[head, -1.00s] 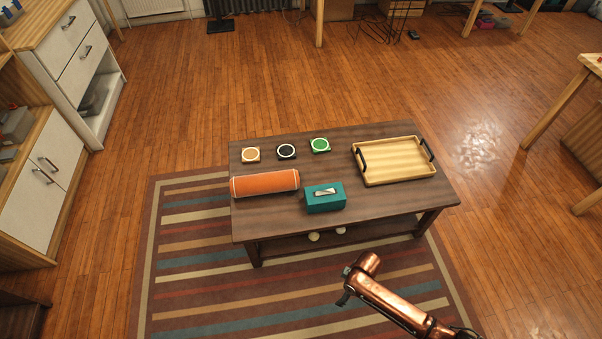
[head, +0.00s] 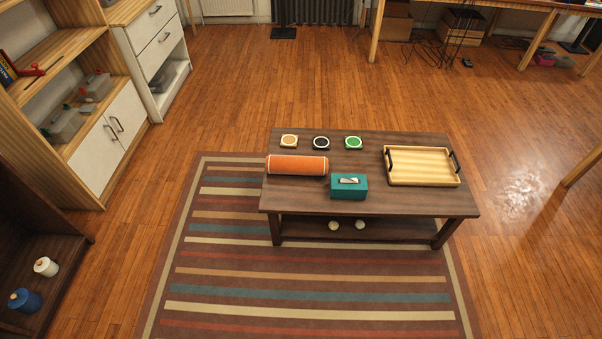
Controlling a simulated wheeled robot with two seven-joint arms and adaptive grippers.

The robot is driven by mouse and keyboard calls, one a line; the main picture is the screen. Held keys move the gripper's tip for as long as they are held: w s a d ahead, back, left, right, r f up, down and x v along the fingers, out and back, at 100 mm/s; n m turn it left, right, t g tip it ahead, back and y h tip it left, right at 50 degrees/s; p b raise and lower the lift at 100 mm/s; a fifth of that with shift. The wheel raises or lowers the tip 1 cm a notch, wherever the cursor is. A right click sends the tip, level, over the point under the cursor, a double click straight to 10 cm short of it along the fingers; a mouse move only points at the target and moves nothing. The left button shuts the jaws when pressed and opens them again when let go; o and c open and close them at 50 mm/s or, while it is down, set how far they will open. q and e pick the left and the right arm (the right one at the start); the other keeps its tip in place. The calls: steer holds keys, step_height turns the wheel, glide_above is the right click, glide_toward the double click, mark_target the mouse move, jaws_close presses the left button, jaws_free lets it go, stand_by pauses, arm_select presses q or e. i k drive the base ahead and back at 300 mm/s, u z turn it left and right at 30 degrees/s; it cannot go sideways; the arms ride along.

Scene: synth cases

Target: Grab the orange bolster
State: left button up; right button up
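The orange bolster (head: 297,165) is a cylinder with pale trim at its ends. It lies on its side along the left part of the dark wooden coffee table (head: 400,203), its left end at the table's left edge. Neither of my grippers shows in the head view now, so I cannot see their state.
A teal tissue box (head: 349,187) stands just right of the bolster. Behind are three coasters: orange (head: 289,141), black (head: 321,143) and green (head: 353,143). A wooden tray (head: 422,167) with black handles lies right. The striped rug (head: 310,290) in front is clear.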

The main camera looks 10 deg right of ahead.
mark_target(275, 164)
steer(key=z, duration=0.2)
steer(key=i, duration=0.9)
